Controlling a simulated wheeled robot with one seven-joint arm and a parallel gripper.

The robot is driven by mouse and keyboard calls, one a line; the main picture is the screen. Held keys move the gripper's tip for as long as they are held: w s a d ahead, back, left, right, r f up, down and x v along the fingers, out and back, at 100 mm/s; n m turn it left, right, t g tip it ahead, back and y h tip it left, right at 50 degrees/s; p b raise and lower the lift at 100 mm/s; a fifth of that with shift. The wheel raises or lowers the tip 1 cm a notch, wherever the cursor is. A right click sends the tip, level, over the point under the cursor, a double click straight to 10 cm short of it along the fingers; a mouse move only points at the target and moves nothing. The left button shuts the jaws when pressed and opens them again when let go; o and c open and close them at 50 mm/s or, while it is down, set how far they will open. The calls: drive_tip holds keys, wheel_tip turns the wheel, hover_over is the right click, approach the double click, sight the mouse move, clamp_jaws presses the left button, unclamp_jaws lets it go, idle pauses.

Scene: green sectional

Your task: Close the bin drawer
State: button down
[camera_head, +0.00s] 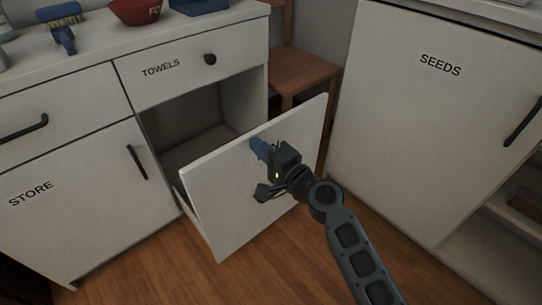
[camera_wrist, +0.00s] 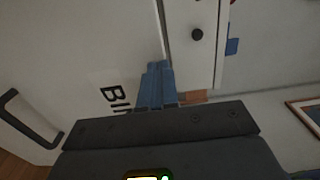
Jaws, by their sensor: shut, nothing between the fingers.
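The bin drawer is pulled out below the towels drawer (camera_head: 160,69). Its white front (camera_head: 215,195) stands out from the cabinet at an angle in the picture, with the dark cavity (camera_head: 190,125) behind it. My gripper (camera_head: 258,147) is in front of the drawer's front, near its upper edge, with blue fingers shut and empty. In the wrist view the closed fingers (camera_wrist: 156,70) lie over the white drawer front (camera_wrist: 75,60), by its edge. Part of the "BIN" label shows beside them, with a dark handle (camera_wrist: 30,120) at left. I cannot tell whether the fingertips touch the drawer.
The store door (camera_head: 80,190) is shut at left. The seeds cabinet (camera_head: 425,110) stands at right, and a wooden chair (camera_head: 303,75) is behind the drawer. Wooden floor (camera_head: 150,265) is clear in front.

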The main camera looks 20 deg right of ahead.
drive_tip(key=shift+w+a, duration=0.15)
drive_tip(key=shift+w, duration=0.2)
drive_tip(key=shift+w, duration=0.1)
